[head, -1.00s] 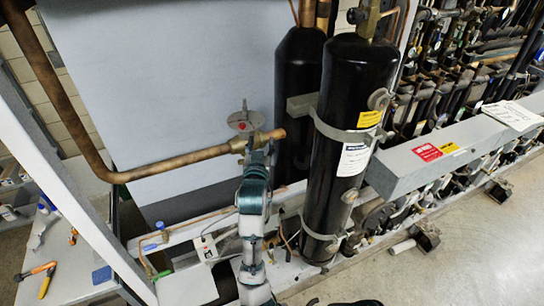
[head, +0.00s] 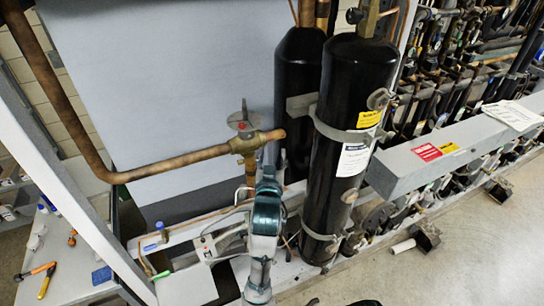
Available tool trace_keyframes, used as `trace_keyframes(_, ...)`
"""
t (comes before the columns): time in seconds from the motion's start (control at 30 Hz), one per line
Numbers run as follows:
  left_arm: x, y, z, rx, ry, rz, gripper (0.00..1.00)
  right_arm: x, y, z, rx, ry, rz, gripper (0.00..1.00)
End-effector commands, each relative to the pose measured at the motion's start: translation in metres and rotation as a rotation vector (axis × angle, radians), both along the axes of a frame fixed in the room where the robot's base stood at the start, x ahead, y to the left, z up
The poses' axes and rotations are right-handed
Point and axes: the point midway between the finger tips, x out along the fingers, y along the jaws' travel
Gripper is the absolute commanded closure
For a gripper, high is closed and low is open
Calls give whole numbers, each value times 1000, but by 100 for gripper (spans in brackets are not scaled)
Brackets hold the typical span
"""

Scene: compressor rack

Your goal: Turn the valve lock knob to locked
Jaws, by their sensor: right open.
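The valve lock knob (head: 242,123) is a grey round disc with a red centre and an upright tab. It sits on top of a brass valve body (head: 243,146) at the end of a copper pipe (head: 175,162). My right gripper (head: 254,186) is below the valve, in the middle of the head view, apart from the knob. It is open and empty; its wrist partly hides its fingers. My left gripper is out of view.
Two black cylinders (head: 345,110) stand close to the right of the valve. A grey panel (head: 150,80) is behind it. A white bench (head: 75,265) with hand tools is at lower left. A grey beam (head: 400,172) runs to the right.

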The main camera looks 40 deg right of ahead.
Motion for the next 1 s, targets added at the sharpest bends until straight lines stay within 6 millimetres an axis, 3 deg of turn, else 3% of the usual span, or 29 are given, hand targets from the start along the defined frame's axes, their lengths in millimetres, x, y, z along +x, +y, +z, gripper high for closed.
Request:
trace_keyframes(0.47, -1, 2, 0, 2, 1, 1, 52, 0, 0, 7, 0, -3, -1, 49)
trace_keyframes(0.8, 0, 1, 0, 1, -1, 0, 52, 2, 1, 71, 0, -4, 0, 49)
trace_keyframes(1.0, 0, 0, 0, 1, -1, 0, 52, 1, 1, 95, 0, 0, -1, 49)
